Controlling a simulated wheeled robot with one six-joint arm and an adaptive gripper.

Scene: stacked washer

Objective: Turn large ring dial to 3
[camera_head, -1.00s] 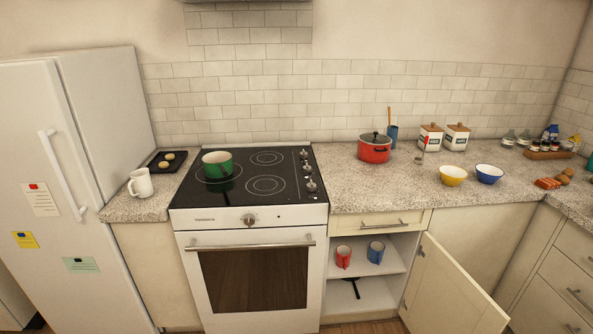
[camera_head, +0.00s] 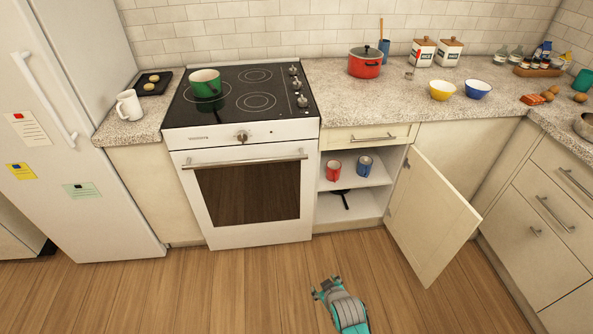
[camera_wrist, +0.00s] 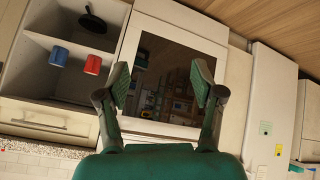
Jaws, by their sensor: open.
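The stove (camera_head: 243,160) has a black cooktop (camera_head: 225,103) with ring markings. Several small silver dials (camera_head: 297,85) stand in a column along its right edge. A larger single knob (camera_head: 242,137) is on the white front panel. I cannot read any numbers or tell which dial serves the large ring (camera_head: 256,105). My gripper (camera_head: 326,287) is low over the floor, in front of and apart from the stove. In the wrist view, my gripper (camera_wrist: 161,82) is open and empty, with the dark oven window (camera_wrist: 165,70) behind its fingers.
A green pot (camera_head: 205,84) sits on the cooktop's left. An open cabinet door (camera_head: 433,215) juts out right of the stove; red and blue mugs (camera_head: 333,170) are on the shelf. The fridge (camera_head: 60,130) is at left. The wooden floor (camera_head: 200,290) is clear.

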